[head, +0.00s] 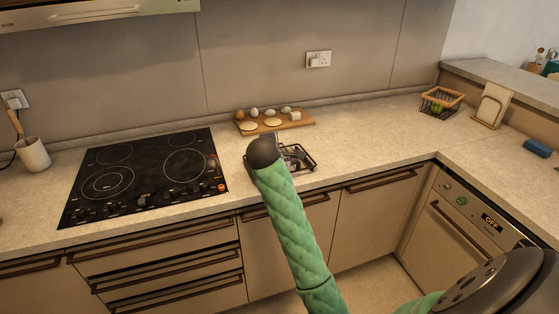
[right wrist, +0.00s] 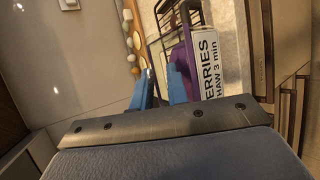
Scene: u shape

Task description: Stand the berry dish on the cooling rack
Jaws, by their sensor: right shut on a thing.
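The cooling rack (head: 309,166), a dark wire frame, sits on the counter right of the hob, partly hidden by my right arm. Its dark wires also show at the top of the right wrist view (right wrist: 164,18). In that view my right gripper (right wrist: 160,90) has blue fingers shut on the berry dish (right wrist: 187,58), which is purple. A white label reading "...ERRIES ...HAW 3 min" shows against it. In the head view my arm's dark end hides the right gripper and most of the dish. I cannot tell whether the dish touches the rack. My left gripper is out of view.
A wooden board (head: 298,121) with eggs and pale rounds lies behind the rack. The black hob (head: 150,175) is to the left. A wire basket (head: 440,103) and a board stand (head: 491,106) are at the right. The counter between rack and basket is clear.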

